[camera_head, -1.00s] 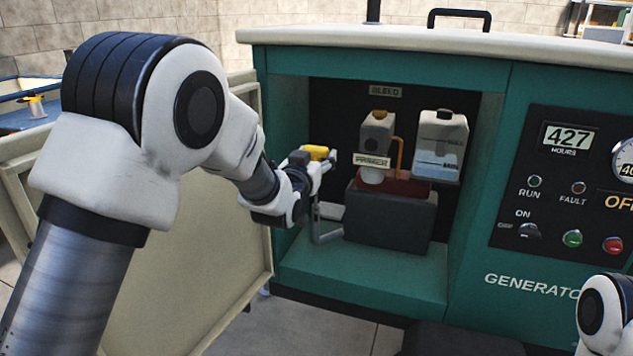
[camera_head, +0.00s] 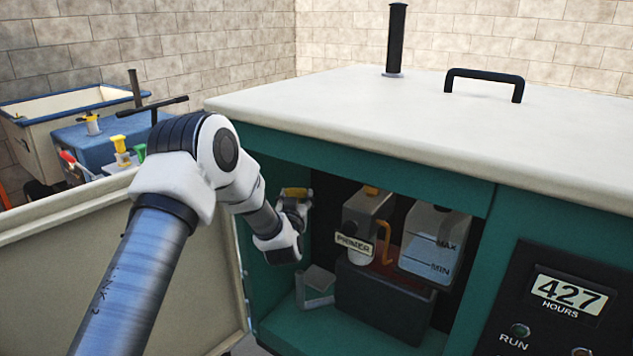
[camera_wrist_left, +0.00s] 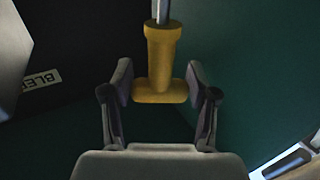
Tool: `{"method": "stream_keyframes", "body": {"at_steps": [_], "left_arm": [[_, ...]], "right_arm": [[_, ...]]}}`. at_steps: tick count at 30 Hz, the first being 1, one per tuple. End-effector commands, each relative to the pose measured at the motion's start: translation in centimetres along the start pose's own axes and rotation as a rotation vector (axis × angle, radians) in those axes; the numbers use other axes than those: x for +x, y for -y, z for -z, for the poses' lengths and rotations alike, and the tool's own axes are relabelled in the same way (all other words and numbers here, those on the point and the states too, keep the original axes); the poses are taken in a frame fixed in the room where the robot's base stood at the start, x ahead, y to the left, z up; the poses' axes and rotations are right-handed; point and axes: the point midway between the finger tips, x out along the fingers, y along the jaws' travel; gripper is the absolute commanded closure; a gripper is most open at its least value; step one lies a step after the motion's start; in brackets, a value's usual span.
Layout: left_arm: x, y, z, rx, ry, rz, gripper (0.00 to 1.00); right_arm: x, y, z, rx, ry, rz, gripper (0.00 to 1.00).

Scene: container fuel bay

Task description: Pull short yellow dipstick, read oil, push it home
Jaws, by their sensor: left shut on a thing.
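The short yellow dipstick (camera_wrist_left: 162,55) has a yellow flanged handle and a metal rod that runs out of the top of the left wrist view. My left gripper (camera_wrist_left: 159,82) is shut on the handle, with one finger on each side. In the head view, my left gripper (camera_head: 303,205) is at the left side of the generator's open bay, and a small part of the yellow handle (camera_head: 295,192) shows above it. The rod's far end is hidden, so I cannot tell how far it is in. No oil mark shows. My right gripper is not in view.
The primer unit (camera_head: 364,218), orange loop (camera_head: 386,243) and MAX/MIN tank (camera_head: 433,243) stand right of my gripper. A small grey block (camera_head: 318,282) is below it. The open beige door (camera_head: 150,285) is at left. The generator's top (camera_head: 430,110) overhangs the bay.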

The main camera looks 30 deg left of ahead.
Motion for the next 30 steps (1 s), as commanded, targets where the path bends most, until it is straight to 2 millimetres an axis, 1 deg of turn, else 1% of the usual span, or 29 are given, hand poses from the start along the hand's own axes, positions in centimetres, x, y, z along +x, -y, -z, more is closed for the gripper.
{"method": "stream_keyframes", "body": {"at_steps": [5,15,18,22,30], "left_arm": [[0.0,-0.1,-1.5,0.0,0.0,-0.002,0.75],[0.0,-0.1,-6.2,-0.001,0.0,-0.003,0.75],[0.0,-0.2,-7.3,0.0,-0.001,-0.003,0.75],[0.0,-0.2,-7.8,-0.001,-0.001,-0.003,0.75],[0.0,-0.2,-7.8,-0.001,-0.001,-0.003,0.75]], "right_arm": [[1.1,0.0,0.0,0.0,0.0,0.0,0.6],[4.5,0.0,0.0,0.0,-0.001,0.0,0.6],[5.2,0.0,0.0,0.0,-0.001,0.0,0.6],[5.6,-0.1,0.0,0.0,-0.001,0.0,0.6],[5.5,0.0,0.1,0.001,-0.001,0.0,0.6]]}}
